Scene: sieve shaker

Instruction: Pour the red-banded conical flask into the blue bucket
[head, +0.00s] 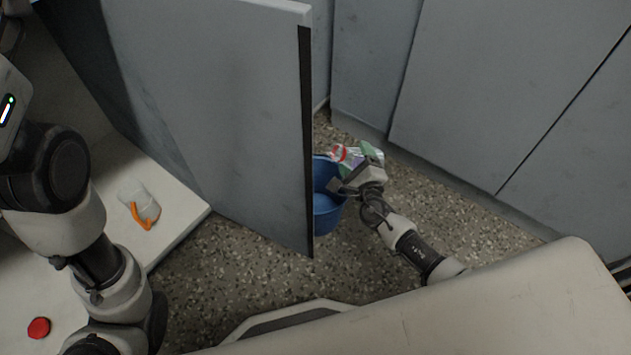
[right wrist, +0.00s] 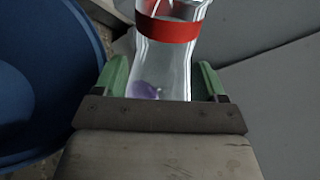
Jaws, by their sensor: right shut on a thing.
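The conical flask (head: 344,153) is clear glass with a red band and is held at the bucket's far edge in the head view. My right gripper (head: 366,160) is shut on it. In the right wrist view the flask (right wrist: 166,62) sits between the green fingers of the gripper (right wrist: 164,88), with a little purple content low in the glass. The blue bucket (head: 325,212) stands on the floor, partly hidden by the grey panel; its wall fills the left of the right wrist view (right wrist: 35,90). The flask's exact tilt is unclear. My left gripper is out of view.
A grey upright panel (head: 220,100) stands just left of the bucket. Grey cabinets (head: 500,90) line the back. A white surface (head: 85,260) at left holds a clear thing with an orange part (head: 142,207) and a red button (head: 39,328). Speckled floor (head: 470,230) is clear.

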